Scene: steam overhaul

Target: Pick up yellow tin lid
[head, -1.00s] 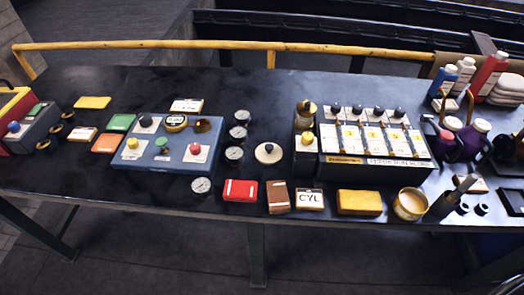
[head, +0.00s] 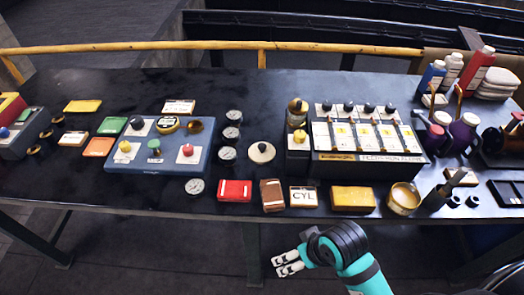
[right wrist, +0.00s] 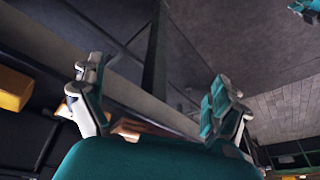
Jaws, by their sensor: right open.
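A round yellow tin (head: 404,199) with a pale top stands near the front edge of the bench, right of centre in the head view. I cannot tell whether that pale top is a separate lid. A flat yellow block (head: 353,199) lies just left of it. My right gripper (head: 288,263) is open and empty in front of the bench, left of and nearer than the tin, apart from everything. Its spread fingers also show in the right wrist view (right wrist: 158,75). My left gripper is not seen in the head view.
A CYL card block (head: 303,197), a brown block (head: 272,195) and a red box (head: 235,190) line the front edge. A switch panel (head: 365,157) stands behind the tin. A purple jug (head: 464,132) and bottles stand at the right.

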